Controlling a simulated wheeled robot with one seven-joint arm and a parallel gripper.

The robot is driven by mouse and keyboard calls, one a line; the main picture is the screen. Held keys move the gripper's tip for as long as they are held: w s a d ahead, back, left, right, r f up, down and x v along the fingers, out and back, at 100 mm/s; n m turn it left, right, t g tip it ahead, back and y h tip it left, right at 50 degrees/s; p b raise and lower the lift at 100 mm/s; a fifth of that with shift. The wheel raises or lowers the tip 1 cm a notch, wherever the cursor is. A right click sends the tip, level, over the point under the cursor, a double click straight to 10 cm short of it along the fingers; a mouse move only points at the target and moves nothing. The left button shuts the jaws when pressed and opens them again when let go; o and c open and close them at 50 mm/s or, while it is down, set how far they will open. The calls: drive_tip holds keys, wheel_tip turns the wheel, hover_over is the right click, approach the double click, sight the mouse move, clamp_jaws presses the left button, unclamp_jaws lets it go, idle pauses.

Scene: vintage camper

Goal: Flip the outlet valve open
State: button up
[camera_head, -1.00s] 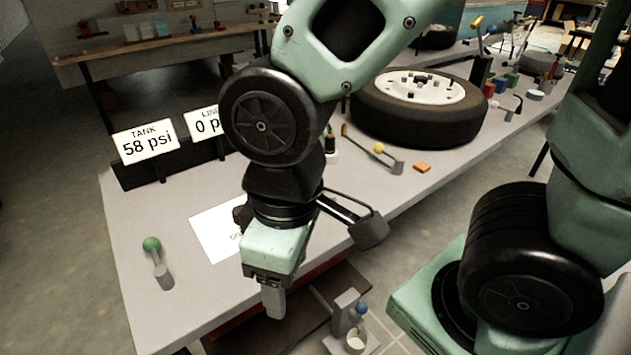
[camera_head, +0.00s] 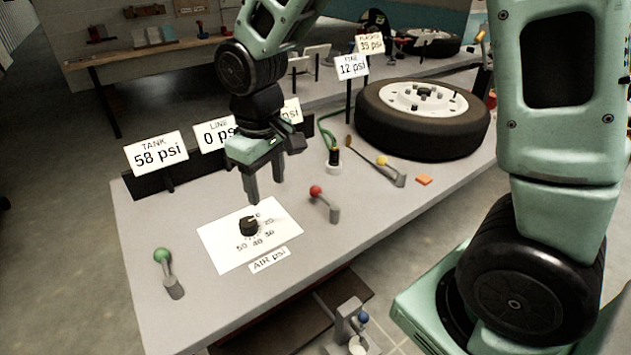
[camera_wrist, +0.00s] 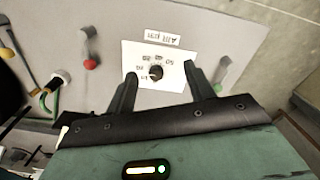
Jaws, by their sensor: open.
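No lever carries a readable label naming it the outlet valve. A lever with a red ball (camera_head: 316,190) stands on a grey post right of the dial; it also shows in the wrist view (camera_wrist: 90,64). A green-ball lever (camera_head: 162,256) stands at the table's front left. A yellow-ball lever (camera_head: 382,160) lies low near the tire. A blue-ball lever (camera_head: 363,317) sits below the table's front edge. My gripper (camera_head: 265,203) is open and empty, pointing down above the black dial knob (camera_head: 249,227). In the wrist view, the knob (camera_wrist: 156,72) appears between the fingers.
Signs read tank 58 psi (camera_head: 157,153), line 0 psi (camera_head: 214,134) and tire 12 psi (camera_head: 351,66). A large tire (camera_head: 421,117) lies at the back right. The table front (camera_head: 205,307) is clear.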

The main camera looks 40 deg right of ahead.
drive_tip(key=w+d+m+h+p, duration=0.1)
drive_tip(key=w+d+m, duration=0.1)
drive_tip(key=w+d, duration=0.7)
drive_tip(key=h+p, duration=0.1)
approach(314, 187)
drive_tip(key=f+p, duration=0.1)
drive_tip(key=f, duration=0.2)
drive_tip(key=d+f, duration=0.1)
drive_tip(key=f, duration=0.2)
drive_tip(key=f+p, duration=0.1)
drive_tip(key=f, duration=0.3)
drive_tip(key=shift+w+d+p, duration=0.1)
drive_tip(key=shift+d+p, duration=0.2)
drive_tip(key=shift+d, duration=0.1)
clamp_jaws()
